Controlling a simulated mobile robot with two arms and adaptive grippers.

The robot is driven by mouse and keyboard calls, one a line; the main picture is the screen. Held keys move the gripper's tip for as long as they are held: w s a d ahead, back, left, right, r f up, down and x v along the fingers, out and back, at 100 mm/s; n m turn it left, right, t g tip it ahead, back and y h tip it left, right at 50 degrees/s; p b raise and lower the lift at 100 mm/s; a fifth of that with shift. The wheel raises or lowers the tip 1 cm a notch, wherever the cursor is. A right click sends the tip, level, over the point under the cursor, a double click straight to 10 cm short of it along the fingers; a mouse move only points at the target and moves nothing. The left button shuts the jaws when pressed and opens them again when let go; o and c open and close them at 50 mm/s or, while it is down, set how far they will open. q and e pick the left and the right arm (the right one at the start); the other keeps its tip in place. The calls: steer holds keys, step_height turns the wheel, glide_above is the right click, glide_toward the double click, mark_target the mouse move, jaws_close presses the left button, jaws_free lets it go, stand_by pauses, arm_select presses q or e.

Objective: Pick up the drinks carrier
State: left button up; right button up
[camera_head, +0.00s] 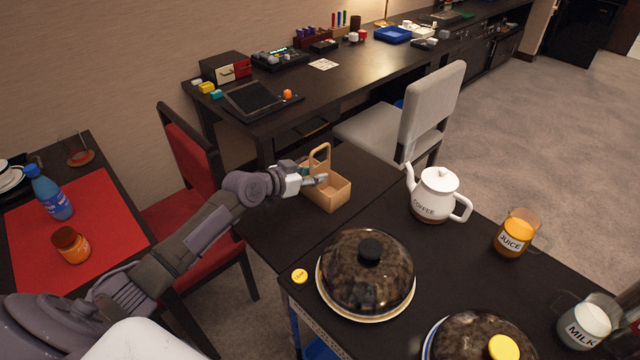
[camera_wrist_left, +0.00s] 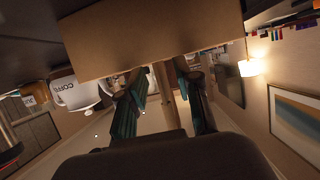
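The drinks carrier (camera_head: 328,190) is a tan, open-topped box with an upright loop handle. It stands on the dark table near its far end. In the left wrist view, its broad tan side (camera_wrist_left: 150,40) fills the top of the picture, and a thin handle post (camera_wrist_left: 168,97) shows below it. My left gripper (camera_head: 318,180) is at the carrier's handle in the head view. In the left wrist view, its fingers (camera_wrist_left: 163,85) are apart on either side of the post, with gaps visible. My right gripper is not in view.
A white coffee pot (camera_head: 436,194) stands right of the carrier, with a juice jug (camera_head: 516,233) farther right. A domed dish (camera_head: 366,272) stands in front. A grey chair (camera_head: 418,112) is behind, and a red chair (camera_head: 190,165) is at left.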

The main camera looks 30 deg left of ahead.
mark_target(330, 171)
arm_select(q)
steer(key=x, duration=0.3)
jaws_close()
stand_by(0.4)
